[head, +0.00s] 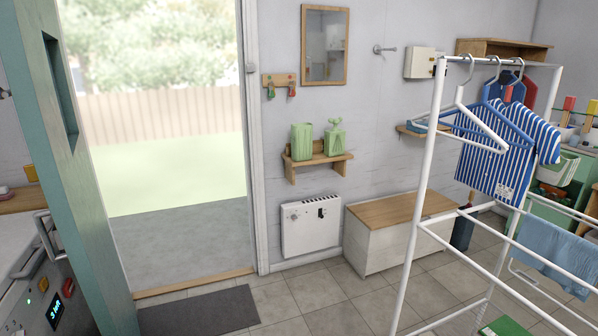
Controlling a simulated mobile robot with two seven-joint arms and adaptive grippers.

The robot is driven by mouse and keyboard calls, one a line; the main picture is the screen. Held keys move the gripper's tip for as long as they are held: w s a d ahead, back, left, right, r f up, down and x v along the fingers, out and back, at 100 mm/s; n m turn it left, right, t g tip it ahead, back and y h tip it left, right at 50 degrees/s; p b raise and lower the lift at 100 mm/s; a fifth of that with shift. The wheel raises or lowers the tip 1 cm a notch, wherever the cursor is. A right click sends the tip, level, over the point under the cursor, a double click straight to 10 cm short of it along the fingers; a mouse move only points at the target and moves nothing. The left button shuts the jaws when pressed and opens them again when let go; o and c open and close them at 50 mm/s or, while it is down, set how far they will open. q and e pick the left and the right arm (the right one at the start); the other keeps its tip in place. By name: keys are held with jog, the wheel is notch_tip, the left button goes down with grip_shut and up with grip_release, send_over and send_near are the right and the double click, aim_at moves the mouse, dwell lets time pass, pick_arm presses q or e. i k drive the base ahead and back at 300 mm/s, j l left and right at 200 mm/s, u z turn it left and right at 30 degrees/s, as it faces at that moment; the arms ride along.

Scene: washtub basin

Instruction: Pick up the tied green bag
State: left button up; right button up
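A green bag-like item (335,139) with a narrowed, knot-like top stands upright on a small wooden wall shelf (320,161), at the centre of the head view. It looks like the tied green bag, though it is small in the picture. A second green item (301,142), boxier and with a flat top, stands just to its left on the same shelf. Neither of my grippers is in view, and nothing touches the two green items.
A white heater (311,226) hangs below the shelf. A wood-topped white bench (398,212) stands to its right. A white drying rack (424,190) with hangers and a striped garment fills the right foreground. An open doorway (165,160) and dark mat (200,313) are left; tiled floor (310,293) is clear.

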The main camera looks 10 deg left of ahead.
aim_at(335, 138)
jog(key=i+j, duration=0.2)
jog(key=i, duration=0.5)
jog(key=i+j, duration=0.25)
jog(key=i, duration=0.45)
jog(key=i+j, duration=0.2)
jog(key=i, duration=0.5)
jog(key=i+j+u, duration=0.1)
jog(key=i, duration=0.6)
jog(key=i+j, duration=0.25)
jog(key=i, duration=0.45)
jog(key=i+l+u, duration=0.1)
jog(key=i+l, duration=0.2)
jog(key=i+l+u, duration=0.1)
jog(key=i+l, duration=0.15)
jog(key=l, duration=0.65)
jog(key=i+l+u, duration=0.15)
jog(key=l, duration=0.3)
